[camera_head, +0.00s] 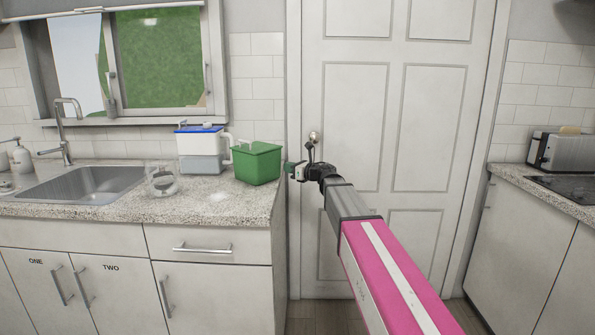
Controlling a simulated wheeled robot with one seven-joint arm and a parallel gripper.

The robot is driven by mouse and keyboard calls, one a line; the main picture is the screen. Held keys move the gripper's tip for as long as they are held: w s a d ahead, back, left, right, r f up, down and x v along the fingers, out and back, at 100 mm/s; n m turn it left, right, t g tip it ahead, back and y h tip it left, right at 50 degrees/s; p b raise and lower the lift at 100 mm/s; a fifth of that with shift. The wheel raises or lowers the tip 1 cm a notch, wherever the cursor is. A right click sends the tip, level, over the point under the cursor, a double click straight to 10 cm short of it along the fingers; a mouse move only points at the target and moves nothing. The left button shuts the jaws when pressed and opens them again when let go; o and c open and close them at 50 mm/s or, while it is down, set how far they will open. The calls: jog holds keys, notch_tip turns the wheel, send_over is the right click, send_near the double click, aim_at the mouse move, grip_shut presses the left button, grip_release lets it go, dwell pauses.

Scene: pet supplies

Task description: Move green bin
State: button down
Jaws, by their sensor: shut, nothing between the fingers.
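The green bin (257,165) stands upright near the right end of the left-hand stone counter, with a green lid and a handle on top. My gripper (290,170) is just to the right of the bin, at the counter's right edge and in front of the white door. The gripper is shut and empty. It looks close to the bin's right side, but I cannot tell whether it touches.
A white and blue container with a handle (200,149) stands just left of the bin. A glass jar (162,181) and a sink (82,186) are further left. A toaster (556,150) sits on the right counter. Bare counter (213,209) lies in front of the bin.

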aim_at(280, 165)
jog(key=shift+w+a, duration=0.25)
jog(key=shift+a, duration=0.15)
jog(key=x, duration=0.3)
jog(key=shift+w+a, duration=0.25)
jog(key=shift+a, duration=0.05)
jog(key=shift+s, duration=0.1)
